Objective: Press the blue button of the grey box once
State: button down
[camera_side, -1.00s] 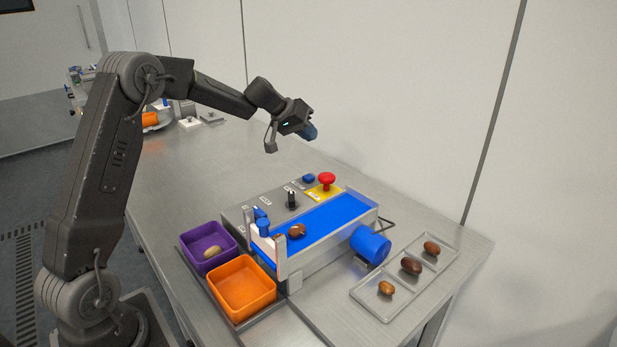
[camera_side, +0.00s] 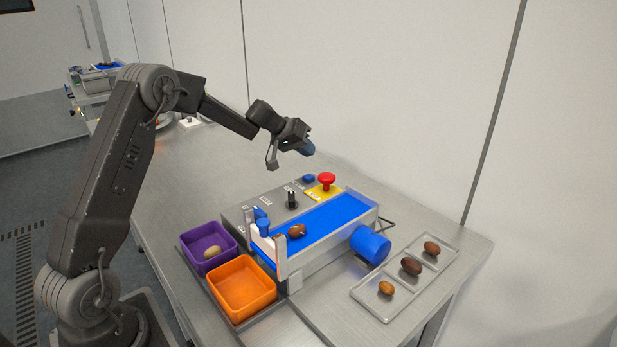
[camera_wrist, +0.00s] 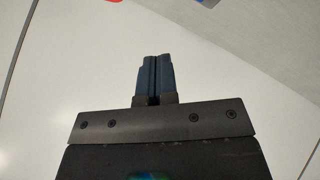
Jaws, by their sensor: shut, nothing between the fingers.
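My gripper (camera_side: 308,150) is shut and empty, in the air above the blue button with a clear gap in the side view. In the wrist view my gripper (camera_wrist: 155,58) shows its two blue fingers together. A cut-off blue patch (camera_wrist: 208,3) at the top edge there may be the button; I cannot tell for sure.
A red mushroom button (camera_side: 327,180) on a yellow plate stands right next to the blue one. A black knob (camera_side: 292,199) is on the strip. Purple bin (camera_side: 191,253) and orange bin (camera_side: 243,313) stand at the front left. A tray (camera_side: 372,306) with dates lies right. The wall is behind.

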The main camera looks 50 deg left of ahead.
aim_at(307, 176)
jog(key=shift+f, duration=2.3)
jog(key=shift+f, duration=0.1)
jog(key=shift+f, duration=0.3)
jog(key=shift+f, duration=0.5)
dwell(1.0)
jog(key=shift+r, duration=0.9)
jog(key=shift+r, duration=2.55)
